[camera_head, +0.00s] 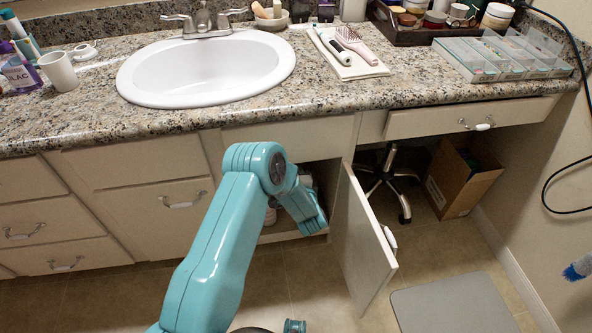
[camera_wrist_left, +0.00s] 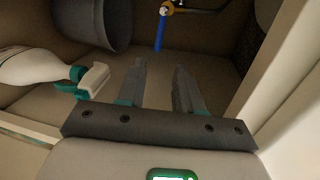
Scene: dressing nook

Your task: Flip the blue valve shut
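The blue valve handle (camera_wrist_left: 159,33) shows at the top middle of the left wrist view. It is a narrow bar hanging down in the picture from a small brass-coloured valve body (camera_wrist_left: 168,8), with a thin pipe running right. My left gripper (camera_wrist_left: 160,66) is open and empty, its two fingers apart and pointing toward the handle. The handle's lower end appears just beyond the fingertips, with no visible contact. In the head view my left arm reaches into the cabinet under the sink; its gripper and the valve are hidden there.
The open cabinet door (camera_head: 362,240) is right of my arm. The counter (camera_head: 120,120) overhangs. A grey mat (camera_head: 452,305) lies at right.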

